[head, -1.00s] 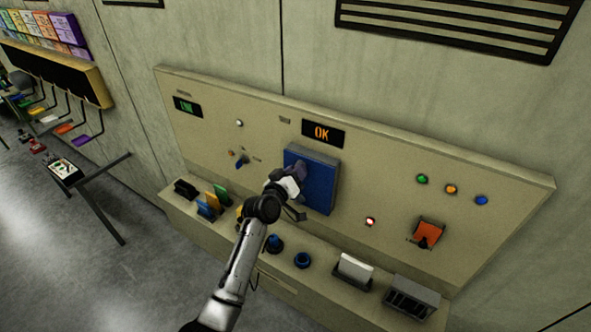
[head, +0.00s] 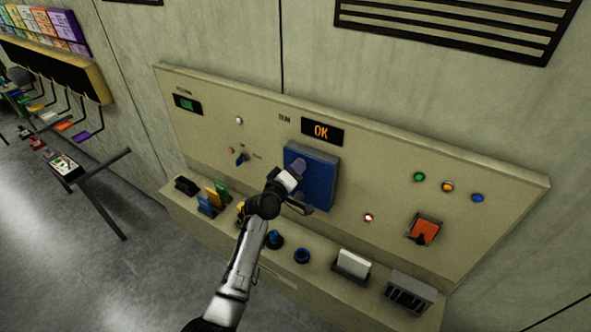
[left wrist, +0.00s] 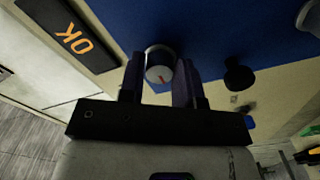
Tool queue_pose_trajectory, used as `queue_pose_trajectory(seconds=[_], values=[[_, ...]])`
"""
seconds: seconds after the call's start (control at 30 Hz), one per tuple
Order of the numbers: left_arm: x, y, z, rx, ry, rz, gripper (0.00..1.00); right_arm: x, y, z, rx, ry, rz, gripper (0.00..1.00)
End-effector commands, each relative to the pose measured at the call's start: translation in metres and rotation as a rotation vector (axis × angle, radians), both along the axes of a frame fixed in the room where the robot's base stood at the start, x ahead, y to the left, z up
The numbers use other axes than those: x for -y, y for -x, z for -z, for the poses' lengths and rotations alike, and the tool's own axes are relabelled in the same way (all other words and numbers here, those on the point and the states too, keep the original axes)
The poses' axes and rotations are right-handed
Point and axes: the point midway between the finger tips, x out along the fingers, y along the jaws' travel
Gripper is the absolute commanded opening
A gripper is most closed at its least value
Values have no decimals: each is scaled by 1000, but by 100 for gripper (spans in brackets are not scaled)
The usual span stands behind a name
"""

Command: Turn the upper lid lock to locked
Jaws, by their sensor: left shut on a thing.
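The blue lid (head: 322,185) is on the panel below the orange OK display (head: 322,131). My left gripper (head: 299,166) is at the lid's upper left part, and its arm covers the lid's lower left. The head view hides this knob behind the gripper. Another grey round part (left wrist: 311,16) shows on the blue lid at the wrist view's upper right edge; I cannot tell its setting.
The panel also has a small blue switch (head: 241,159), an orange flap (head: 424,231) and several round lights at the right.

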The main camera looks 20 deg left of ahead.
Motion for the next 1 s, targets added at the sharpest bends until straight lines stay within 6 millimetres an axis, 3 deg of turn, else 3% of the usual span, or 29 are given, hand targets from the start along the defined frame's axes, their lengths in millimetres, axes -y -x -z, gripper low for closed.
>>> queue_pose_trajectory(seconds=[0.27, 0.3, 0.57, 0.83, 1.0], values=[[0, 0, 1, -1, 2, -1, 8, 0, 0, 0, -1, 1, -1, 57], [0, 0, 1, -1, 2, -1, 33, 0, 0, 0, -1, 1, -1, 57], [0, 0, 0, 0, 1, 0, 57, -1, 0, 0, -1, -4, 3, 57], [0, 1, 0, 0, 0, 0, 57, -3, 0, 0, 0, -9, 6, 57], [-3, 14, 1, 1, 0, 1, 57, -3, 0, 0, 0, -9, 6, 57]])
